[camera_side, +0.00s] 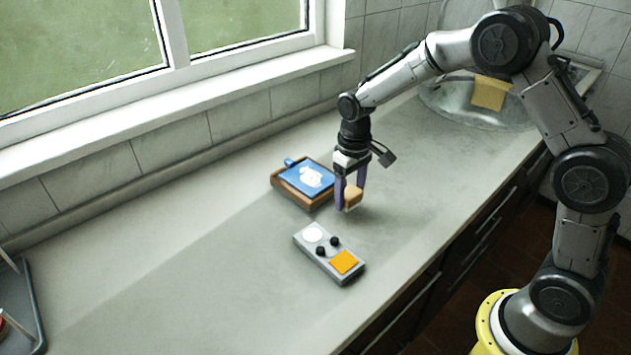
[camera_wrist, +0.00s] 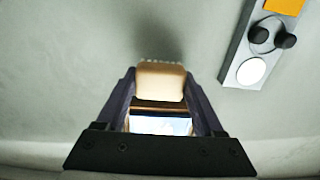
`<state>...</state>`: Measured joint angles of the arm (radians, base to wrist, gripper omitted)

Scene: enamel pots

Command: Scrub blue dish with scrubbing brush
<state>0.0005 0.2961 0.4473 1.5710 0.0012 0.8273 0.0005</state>
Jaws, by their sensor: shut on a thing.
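The blue dish (camera_side: 292,177) is a square blue shape with a white patch on top, seated in a brown wooden tray (camera_side: 289,195) on the counter. My gripper (camera_side: 349,202) is shut on a tan scrubbing brush (camera_side: 352,196), just right of the tray and above the counter. In the wrist view the brush (camera_wrist: 160,82) sits between my fingertips, with its pale bristles at its far edge. Part of the white and blue dish (camera_wrist: 160,125) and a brown edge show between the fingers, partly hidden by the gripper.
A grey panel (camera_side: 322,261) with a white disc, two black knobs and an orange square lies in front of the tray. A metal sink (camera_side: 450,103) with a yellow cloth (camera_side: 489,93) is at the back right. A dark rack (camera_side: 28,300) stands far left.

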